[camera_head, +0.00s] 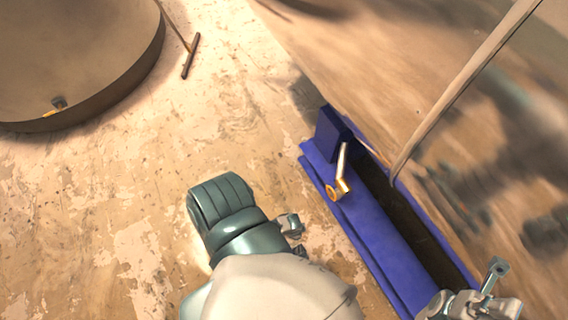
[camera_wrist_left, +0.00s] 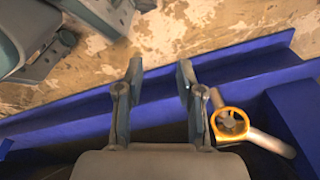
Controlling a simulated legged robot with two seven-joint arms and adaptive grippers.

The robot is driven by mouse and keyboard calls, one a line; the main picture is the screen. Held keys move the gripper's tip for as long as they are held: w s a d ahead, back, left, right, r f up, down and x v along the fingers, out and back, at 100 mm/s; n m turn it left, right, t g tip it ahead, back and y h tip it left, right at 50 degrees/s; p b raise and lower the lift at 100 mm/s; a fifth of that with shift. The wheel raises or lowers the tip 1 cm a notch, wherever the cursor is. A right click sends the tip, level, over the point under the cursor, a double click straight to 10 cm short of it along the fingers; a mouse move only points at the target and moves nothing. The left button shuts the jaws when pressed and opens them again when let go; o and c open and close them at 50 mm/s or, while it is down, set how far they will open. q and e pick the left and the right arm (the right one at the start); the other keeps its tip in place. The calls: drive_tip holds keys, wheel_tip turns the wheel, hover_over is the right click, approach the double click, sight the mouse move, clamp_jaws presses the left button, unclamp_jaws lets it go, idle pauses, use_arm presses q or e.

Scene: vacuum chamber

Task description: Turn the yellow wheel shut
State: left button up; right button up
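The yellow wheel (camera_head: 338,190) is small and sits on a silvery bent stem beside the blue block, on the blue rail in the head view. In the left wrist view the yellow wheel (camera_wrist_left: 230,124) is just right of my left gripper (camera_wrist_left: 158,82). That gripper is open and empty, its two fingers apart over the blue rail, with the wheel outside the right finger. In the head view, gripper parts show at the bottom right edge and beside my arm in the lower middle. I cannot tell surely which hand each is, nor the right gripper's opening.
The blue rail (camera_head: 375,232) runs diagonally with a dark slot along it. The blue block (camera_head: 332,130) stands at its upper end. A pale curved tube (camera_head: 455,90) rises at the right. A large round dish-like body (camera_head: 75,50) is at the upper left.

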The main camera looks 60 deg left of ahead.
use_arm(q)
drive_tip(key=s+d+n+p, duration=0.1)
drive_tip(key=s+n, duration=0.1)
drive_tip(key=s, duration=0.4)
drive_tip(key=shift+s, duration=0.2)
